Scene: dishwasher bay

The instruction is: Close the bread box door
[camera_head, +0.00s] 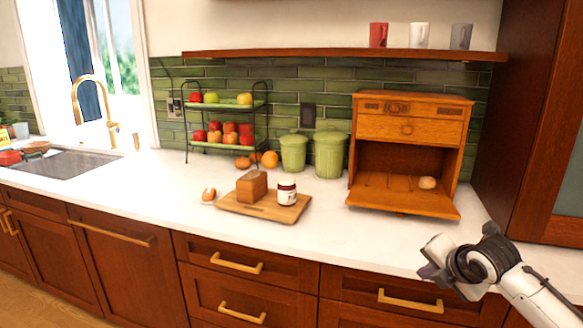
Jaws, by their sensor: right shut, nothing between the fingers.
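The wooden bread box (411,118) stands on the white counter at the right, against the green tiles. Its door (398,195) is hinged at the bottom and lies folded down, open, toward the front. My left gripper is not in view.
A cutting board (232,206) with a loaf (251,185) and a jar (287,192) lies left of the bread box. Green canisters (329,155) stand close to its left side. A tall wooden cabinet (530,120) stands at the right. A shelf with mugs hangs above.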

